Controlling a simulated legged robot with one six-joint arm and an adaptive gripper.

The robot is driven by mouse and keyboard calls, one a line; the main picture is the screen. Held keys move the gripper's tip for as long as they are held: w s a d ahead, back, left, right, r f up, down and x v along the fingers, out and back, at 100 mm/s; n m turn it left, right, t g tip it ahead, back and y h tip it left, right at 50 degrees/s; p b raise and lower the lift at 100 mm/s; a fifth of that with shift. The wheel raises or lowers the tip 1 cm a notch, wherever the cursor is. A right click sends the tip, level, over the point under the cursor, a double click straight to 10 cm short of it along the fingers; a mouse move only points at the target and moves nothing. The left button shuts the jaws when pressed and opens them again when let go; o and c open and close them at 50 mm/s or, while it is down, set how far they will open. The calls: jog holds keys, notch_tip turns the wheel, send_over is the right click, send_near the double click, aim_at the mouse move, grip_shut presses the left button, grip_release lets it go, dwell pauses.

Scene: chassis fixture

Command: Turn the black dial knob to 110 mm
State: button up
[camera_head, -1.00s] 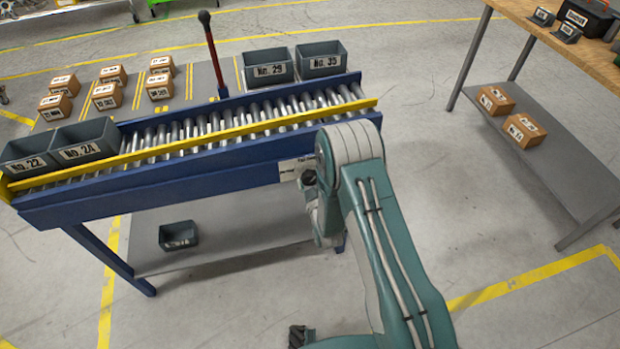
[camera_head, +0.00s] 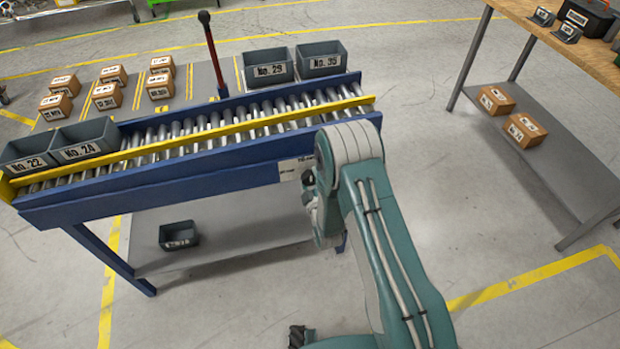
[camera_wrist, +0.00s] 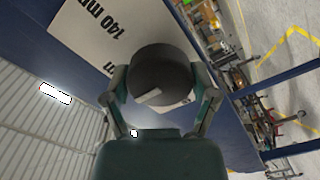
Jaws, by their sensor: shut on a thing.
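The black dial knob (camera_wrist: 158,82) fills the middle of the wrist view. A light pointer mark shows on its face, toward the lower left in the picture. Behind it is a white scale plate (camera_wrist: 88,28), where "140 mm" can be read; the other marks are mostly hidden by the knob. My gripper (camera_wrist: 160,88) has a finger on each side of the knob and is shut on it. In the head view the plate (camera_head: 288,171) sits on the blue side of the conveyor, with my wrist in front and the knob hidden.
A red lever (camera_head: 212,55) stands behind. A workbench (camera_head: 560,160) is at right, with open floor between.

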jog(key=shift+a, duration=0.25)
jog(key=o, duration=0.9)
jog(key=shift+o, duration=0.5)
jog(key=shift+a, duration=0.1)
jog(key=shift+s+d, duration=0.2)
jog(key=v, duration=1.1)
jog(key=shift+s, duration=0.25)
